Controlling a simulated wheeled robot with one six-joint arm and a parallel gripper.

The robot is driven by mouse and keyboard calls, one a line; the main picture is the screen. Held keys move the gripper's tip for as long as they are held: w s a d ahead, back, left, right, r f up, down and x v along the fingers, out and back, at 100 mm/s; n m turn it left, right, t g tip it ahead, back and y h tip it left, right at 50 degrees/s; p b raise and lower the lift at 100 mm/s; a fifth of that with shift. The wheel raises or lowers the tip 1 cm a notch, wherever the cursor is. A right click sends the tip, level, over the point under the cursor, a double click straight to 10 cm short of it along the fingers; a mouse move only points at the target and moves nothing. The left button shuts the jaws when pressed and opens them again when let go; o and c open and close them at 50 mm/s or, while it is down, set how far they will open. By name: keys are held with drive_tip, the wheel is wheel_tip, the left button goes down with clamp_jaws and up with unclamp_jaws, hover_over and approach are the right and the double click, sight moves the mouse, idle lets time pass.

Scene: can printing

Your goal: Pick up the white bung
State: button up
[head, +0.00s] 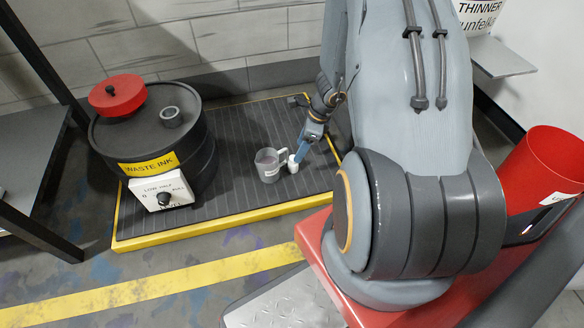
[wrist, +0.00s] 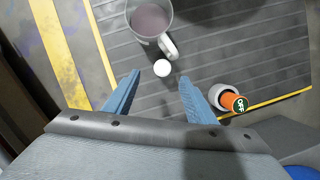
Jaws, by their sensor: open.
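The white bung (wrist: 161,68) is a small round white piece on the ribbed dark mat, close beside the mug's handle. In the head view the bung (head: 292,164) shows just right of the mug, partly overlapped by my fingers. My gripper (head: 299,154) reaches down over it from the right. In the wrist view my gripper (wrist: 159,78) is open, with one blue finger on each side and the bung at the gap between the tips. The fingers do not appear to touch it.
A grey mug (head: 268,170) with dark liquid stands directly beside the bung; it also shows in the wrist view (wrist: 150,20). A black waste ink drum (head: 200,150) stands left on the yellow-edged platform (head: 230,205).

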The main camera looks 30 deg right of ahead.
sight(293, 164)
drive_tip(key=shift+w+b+x, duration=0.15)
drive_tip(key=shift+b+x, duration=1.05)
drive_tip(key=shift+x, duration=0.6)
drive_tip(key=shift+w+b+x, duration=0.1)
drive_tip(key=shift+b+x, duration=1.05)
drive_tip(key=shift+x, duration=0.65)
drive_tip(key=shift+d+r, duration=0.1)
drive_tip(key=shift+d, duration=0.05)
drive_tip(key=c, duration=1.1)
